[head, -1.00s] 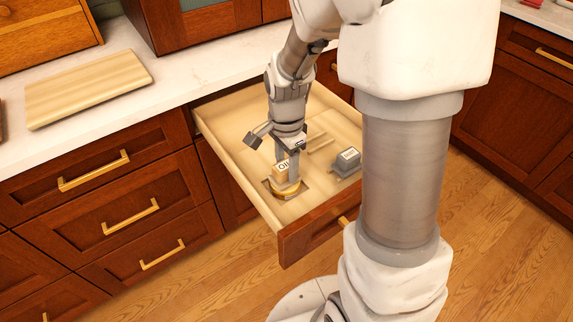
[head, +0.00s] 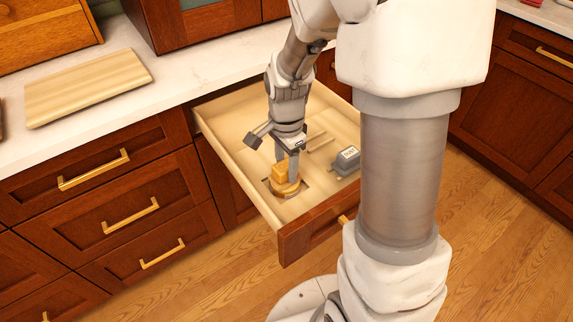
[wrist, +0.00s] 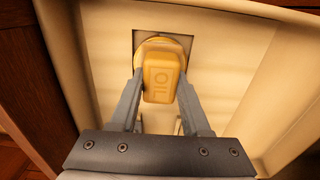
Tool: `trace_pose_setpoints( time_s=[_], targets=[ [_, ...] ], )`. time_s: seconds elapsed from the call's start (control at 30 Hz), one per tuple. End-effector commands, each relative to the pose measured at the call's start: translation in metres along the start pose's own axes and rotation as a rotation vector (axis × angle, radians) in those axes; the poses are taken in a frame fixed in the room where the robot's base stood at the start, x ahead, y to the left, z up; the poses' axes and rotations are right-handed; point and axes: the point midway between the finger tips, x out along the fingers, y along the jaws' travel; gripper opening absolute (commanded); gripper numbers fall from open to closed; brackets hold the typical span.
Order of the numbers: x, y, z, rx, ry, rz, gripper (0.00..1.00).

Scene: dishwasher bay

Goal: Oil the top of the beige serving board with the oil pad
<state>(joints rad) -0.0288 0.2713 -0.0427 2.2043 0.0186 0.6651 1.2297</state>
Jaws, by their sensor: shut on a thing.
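The oil pad (head: 281,173) is a yellow block on a round base, at its dark square recess in the open drawer. I cannot tell whether the pad is clear of the recess floor. The beige serving board (head: 88,86) lies flat on the white counter at the left, well away from my gripper, its top bare.
The open drawer (head: 232,168) holds a grey block with a pale label (head: 346,161) right of the pad. The drawer's front panel and side walls surround my gripper. The counter (head: 190,72) is clear between the board and the drawer. Wooden cabinets stand behind.

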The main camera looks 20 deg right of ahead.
Motion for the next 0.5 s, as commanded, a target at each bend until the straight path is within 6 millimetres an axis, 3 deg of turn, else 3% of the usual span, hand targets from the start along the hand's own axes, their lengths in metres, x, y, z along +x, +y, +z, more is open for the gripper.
trace_pose_setpoints(
  time_s=[0.3,0.5],
  targets=[
    [0.002,0.001,0.000,0.000,-0.001,0.004,0.02],
    [-0.010,0.001,0.000,0.000,-0.001,0.003,0.02]
  ],
)
